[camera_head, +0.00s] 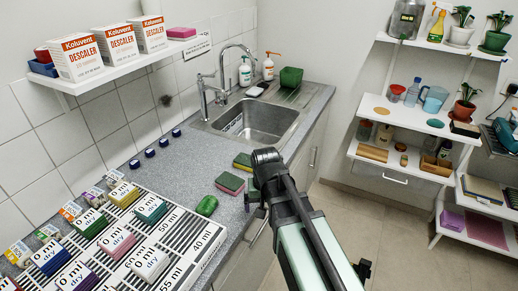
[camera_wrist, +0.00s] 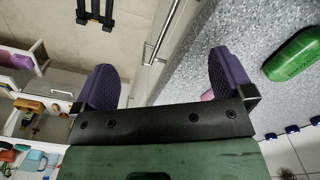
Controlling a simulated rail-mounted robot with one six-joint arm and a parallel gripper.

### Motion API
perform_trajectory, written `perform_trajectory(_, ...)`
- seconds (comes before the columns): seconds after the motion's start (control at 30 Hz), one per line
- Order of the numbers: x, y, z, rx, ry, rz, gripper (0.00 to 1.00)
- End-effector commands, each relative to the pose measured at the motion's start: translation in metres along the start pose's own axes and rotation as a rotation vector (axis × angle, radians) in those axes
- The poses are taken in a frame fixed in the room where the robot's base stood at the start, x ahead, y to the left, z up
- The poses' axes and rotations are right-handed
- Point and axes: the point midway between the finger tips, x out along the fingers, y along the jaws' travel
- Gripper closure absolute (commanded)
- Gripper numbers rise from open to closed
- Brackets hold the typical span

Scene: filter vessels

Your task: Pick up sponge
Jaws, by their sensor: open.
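My gripper (camera_wrist: 164,85) is open, its two purple-padded fingers wide apart with nothing held between them. In the head view my arm reaches over the counter's front edge, and its dark end hides part of the worktop. A green-topped sponge (camera_head: 229,183) with a pink underside lies flat on the counter just left of my arm's end. A green and yellow sponge (camera_head: 243,161) lies behind it, near the sink. In the wrist view a small pink patch (camera_wrist: 207,95) shows beside the right finger; I cannot tell what it belongs to.
A rounded green object (camera_head: 207,205) lies left of the arm; a similar one shows in the wrist view (camera_wrist: 295,55). A slotted tray (camera_head: 196,222) with labelled sponges fills the near left counter. The sink (camera_head: 255,122) is behind. A pink sponge (camera_head: 181,33) sits on the wall shelf.

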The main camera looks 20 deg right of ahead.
Motion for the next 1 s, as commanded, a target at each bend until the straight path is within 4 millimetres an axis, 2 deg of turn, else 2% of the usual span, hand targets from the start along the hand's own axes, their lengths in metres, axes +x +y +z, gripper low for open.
perform_trajectory(0.03,-0.014,-0.006,-0.027,0.069,0.0,0.0,0.01)
perform_trajectory(0.1,-0.022,-0.012,-0.055,0.197,0.0,0.0,0.01)
perform_trajectory(0.37,-0.045,-0.034,-0.149,0.751,0.0,-0.001,0.01)
perform_trajectory(0.47,-0.053,-0.043,-0.19,1.042,0.0,-0.001,0.01)
perform_trajectory(0.6,-0.062,-0.055,-0.244,1.56,-0.001,-0.001,0.01)
perform_trajectory(0.7,-0.062,-0.059,-0.263,1.874,-0.001,-0.001,0.01)
perform_trajectory(0.8,-0.062,-0.061,-0.27,2.041,-0.001,-0.001,0.01)
perform_trajectory(1.0,-0.055,-0.061,-0.27,2.089,-0.001,-0.001,0.01)
